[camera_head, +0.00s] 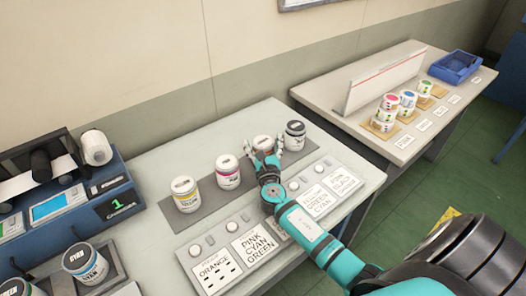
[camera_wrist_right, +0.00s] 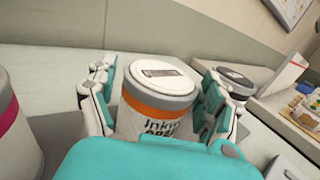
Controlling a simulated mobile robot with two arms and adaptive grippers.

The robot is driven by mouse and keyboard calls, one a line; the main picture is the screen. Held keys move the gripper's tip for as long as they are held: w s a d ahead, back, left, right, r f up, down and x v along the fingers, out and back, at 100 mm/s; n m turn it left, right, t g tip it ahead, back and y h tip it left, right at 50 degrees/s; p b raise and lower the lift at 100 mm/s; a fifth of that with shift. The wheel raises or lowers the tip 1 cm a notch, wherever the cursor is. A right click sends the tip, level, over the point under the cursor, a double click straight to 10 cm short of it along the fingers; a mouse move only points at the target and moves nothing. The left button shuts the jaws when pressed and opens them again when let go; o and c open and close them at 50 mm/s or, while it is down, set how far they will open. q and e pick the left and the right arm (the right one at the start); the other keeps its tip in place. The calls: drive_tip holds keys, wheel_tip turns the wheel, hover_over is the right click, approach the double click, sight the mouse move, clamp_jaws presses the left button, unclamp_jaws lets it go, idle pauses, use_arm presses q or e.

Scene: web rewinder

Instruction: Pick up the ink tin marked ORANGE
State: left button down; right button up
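The ink tin with an orange band (camera_wrist_right: 155,100) stands upright between the fingers of my right gripper (camera_wrist_right: 160,105) in the right wrist view. Its label is partly hidden by my gripper; the marking cannot be fully read. In the head view this tin (camera_head: 263,143) is third from the left in a row on the grey strip, with my right gripper (camera_head: 266,152) reaching around it from the front. The fingers are spread on either side of the tin, with narrow gaps seeming to show. My left gripper is out of view.
A yellow-banded tin (camera_head: 186,194) and a magenta-banded tin (camera_head: 228,172) stand to the left, a dark tin (camera_head: 294,136) close on the right. Label cards (camera_head: 214,270) and knobs line the table's front. A second table (camera_head: 325,92) holds small tins and a blue bin (camera_head: 455,66).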

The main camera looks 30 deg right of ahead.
drive_tip(key=c, duration=1.1)
drive_tip(key=shift+c, duration=0.9)
drive_tip(key=shift+r, duration=0.1)
